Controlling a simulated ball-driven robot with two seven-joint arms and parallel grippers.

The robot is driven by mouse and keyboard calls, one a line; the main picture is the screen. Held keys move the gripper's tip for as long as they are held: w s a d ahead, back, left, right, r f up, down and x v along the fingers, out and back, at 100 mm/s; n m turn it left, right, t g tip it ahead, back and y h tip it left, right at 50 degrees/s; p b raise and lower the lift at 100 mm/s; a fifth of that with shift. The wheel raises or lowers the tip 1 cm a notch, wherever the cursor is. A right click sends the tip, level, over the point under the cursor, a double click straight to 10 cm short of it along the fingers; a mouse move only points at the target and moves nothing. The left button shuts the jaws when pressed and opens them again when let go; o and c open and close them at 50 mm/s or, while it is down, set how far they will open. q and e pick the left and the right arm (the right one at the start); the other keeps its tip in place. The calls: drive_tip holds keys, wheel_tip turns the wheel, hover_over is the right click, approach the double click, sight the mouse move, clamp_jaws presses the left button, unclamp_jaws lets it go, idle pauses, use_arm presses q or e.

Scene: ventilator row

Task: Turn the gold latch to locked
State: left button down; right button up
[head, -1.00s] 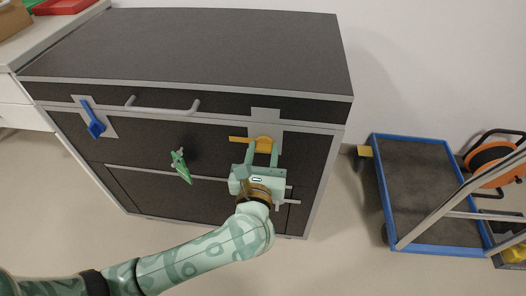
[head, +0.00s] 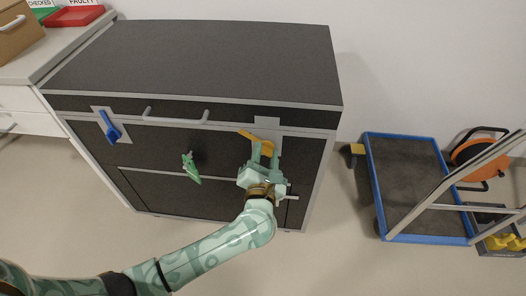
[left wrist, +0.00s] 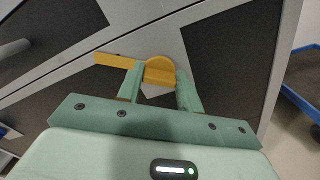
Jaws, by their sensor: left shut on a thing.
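The gold latch (head: 254,138) is on a grey plate at the upper right of the dark cabinet's front. Its lever points to the left and tilts slightly up in the head view. My left gripper (head: 264,158) has its fingers on either side of the latch's round hub and is shut on it. In the left wrist view the latch (left wrist: 118,61) shows its lever reaching left past the fingers, and the gripper (left wrist: 160,82) covers the lower part of the hub. My right gripper is not in view.
The cabinet (head: 200,60) also carries a blue latch (head: 110,128), a green latch (head: 190,167) and a grey bar handle (head: 176,119). A blue-edged cart (head: 405,185) stands to the right. A counter with a red tray (head: 75,16) is at upper left.

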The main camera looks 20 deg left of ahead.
use_arm(q)
drive_tip(key=shift+d+r+m+p, duration=0.1)
drive_tip(key=shift+r+m+p, duration=0.1)
drive_tip(key=shift+m+p, duration=0.6)
drive_tip(key=shift+m, duration=0.6)
drive_tip(key=m+p, duration=0.2)
drive_tip(key=m, duration=0.1)
drive_tip(key=m+p, duration=0.1)
drive_tip(key=shift+s+f, duration=0.1)
drive_tip(key=shift+f, duration=0.15)
drive_tip(key=shift+f+m+p, duration=0.15)
drive_tip(key=shift+m+p, duration=0.35)
drive_tip(key=shift+m, duration=0.55)
drive_tip(key=shift+f+m+p, duration=0.1)
drive_tip(key=shift+m+p, duration=0.35)
drive_tip(key=shift+m, duration=0.6)
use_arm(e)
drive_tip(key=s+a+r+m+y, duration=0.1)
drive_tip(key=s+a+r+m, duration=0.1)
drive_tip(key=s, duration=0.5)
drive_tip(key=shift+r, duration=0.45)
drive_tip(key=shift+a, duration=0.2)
use_arm(q)
drive_tip(key=c, duration=0.9)
unclamp_jaws()
drive_tip(key=shift+d, duration=0.1)
